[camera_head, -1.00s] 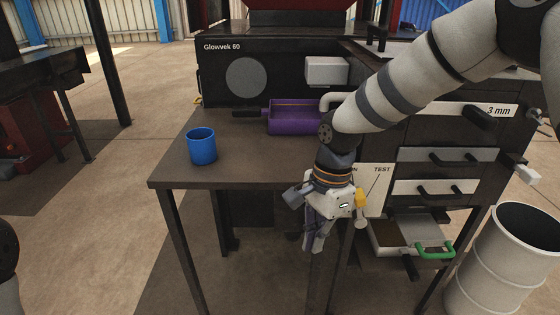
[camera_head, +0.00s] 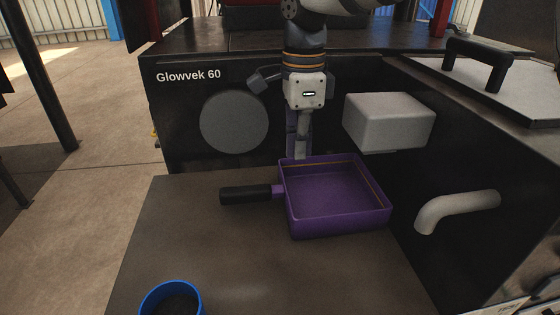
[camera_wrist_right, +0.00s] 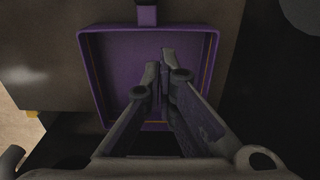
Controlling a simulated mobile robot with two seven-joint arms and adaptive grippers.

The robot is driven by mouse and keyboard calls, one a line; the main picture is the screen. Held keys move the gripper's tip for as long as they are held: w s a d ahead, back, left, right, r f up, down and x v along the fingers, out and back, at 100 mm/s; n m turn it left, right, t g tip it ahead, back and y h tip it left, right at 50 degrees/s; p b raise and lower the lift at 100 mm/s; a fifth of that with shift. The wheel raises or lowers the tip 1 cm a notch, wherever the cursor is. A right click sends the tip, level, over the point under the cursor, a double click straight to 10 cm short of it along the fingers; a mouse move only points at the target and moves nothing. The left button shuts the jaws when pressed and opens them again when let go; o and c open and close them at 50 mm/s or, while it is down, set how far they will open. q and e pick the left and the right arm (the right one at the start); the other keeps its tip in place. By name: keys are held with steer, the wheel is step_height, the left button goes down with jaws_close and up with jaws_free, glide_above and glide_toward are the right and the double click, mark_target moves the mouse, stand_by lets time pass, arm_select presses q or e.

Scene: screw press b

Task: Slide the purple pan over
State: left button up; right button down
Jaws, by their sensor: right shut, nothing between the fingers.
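The purple pan (camera_head: 335,195) sits flat on the dark table in the head view, with its black handle (camera_head: 248,194) pointing left. The pan looks empty. My right gripper (camera_head: 298,150) is shut and empty, pointing down at the pan's far side, by the machine's front. Its fingertips are partly hidden behind the pan's far wall, and I cannot tell whether they touch it. In the right wrist view the closed fingers (camera_wrist_right: 160,68) overlap the purple pan (camera_wrist_right: 115,65), whose handle side is at the top. My left gripper is not in view.
The dark machine (camera_head: 180,120) stands behind the table. A grey box (camera_head: 388,122) and a bent grey spout (camera_head: 455,208) stick out of it to the right of the gripper. A blue cup (camera_head: 172,300) is at the near left. The table left of the handle is clear.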

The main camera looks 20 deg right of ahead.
mark_target(299, 201)
steer(key=f, duration=0.3)
steer(key=s+f, duration=0.1)
steer(key=f, duration=0.4)
steer(key=shift+s+f, duration=0.15)
steer(key=shift+f, duration=0.7)
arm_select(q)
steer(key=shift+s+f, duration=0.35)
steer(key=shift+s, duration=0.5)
